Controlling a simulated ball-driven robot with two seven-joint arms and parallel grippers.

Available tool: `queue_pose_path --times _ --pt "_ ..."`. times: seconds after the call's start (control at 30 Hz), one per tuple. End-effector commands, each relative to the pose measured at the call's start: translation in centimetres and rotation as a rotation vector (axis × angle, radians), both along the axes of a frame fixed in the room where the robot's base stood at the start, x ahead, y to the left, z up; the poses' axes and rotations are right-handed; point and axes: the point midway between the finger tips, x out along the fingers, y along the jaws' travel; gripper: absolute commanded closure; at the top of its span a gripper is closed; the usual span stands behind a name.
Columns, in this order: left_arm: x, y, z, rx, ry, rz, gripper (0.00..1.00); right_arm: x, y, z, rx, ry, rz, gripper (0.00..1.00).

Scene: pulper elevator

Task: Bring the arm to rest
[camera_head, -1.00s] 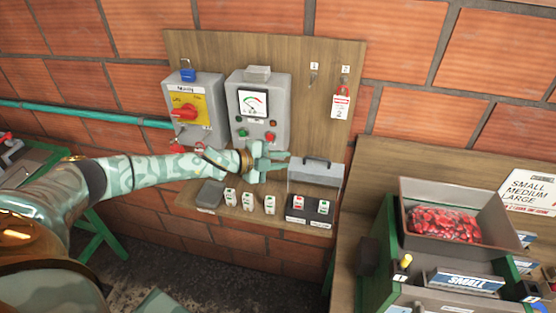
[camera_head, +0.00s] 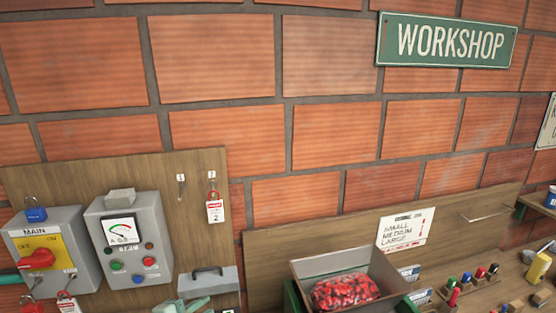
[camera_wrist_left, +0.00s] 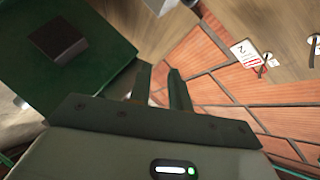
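My left gripper (camera_head: 184,306) barely shows at the bottom edge of the head view, in front of the lower part of the wooden wall board. In the left wrist view its two dark fingers (camera_wrist_left: 159,72) stand apart with nothing between them, so it is open and empty. The rest of my left arm is out of the head picture. My right gripper is in neither view.
The wooden board (camera_head: 150,170) carries a main switch box (camera_head: 60,275), a meter box (camera_head: 120,205) and a red tag (camera_head: 214,208). A grey handled box (camera_head: 208,283) stands near my left gripper. A bin of red cherries (camera_head: 345,290) is to the right.

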Motion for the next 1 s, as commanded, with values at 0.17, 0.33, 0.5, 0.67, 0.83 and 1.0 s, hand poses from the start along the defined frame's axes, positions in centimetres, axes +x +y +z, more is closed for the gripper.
queue_pose_path --times 0.17,0.33,0.5,0.67,0.83,1.0 --pt "-7.2 -1.5 0.5 -0.094 0.142 0.349 0.81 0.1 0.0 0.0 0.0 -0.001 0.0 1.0" --pt "-13.6 3.9 -0.1 -0.057 0.315 0.647 0.81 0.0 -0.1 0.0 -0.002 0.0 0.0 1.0" --pt "-19.5 8.5 -0.6 0.011 0.461 0.851 0.81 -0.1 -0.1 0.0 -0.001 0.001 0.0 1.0" --pt "-23.7 11.2 -2.5 0.071 0.573 0.968 0.81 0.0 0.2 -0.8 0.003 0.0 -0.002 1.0" --pt "-22.8 10.1 -10.4 0.051 0.633 0.933 0.81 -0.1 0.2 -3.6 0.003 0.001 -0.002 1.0" --pt "-22.9 8.9 -19.5 0.023 0.712 0.904 0.81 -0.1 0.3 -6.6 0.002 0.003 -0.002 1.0"
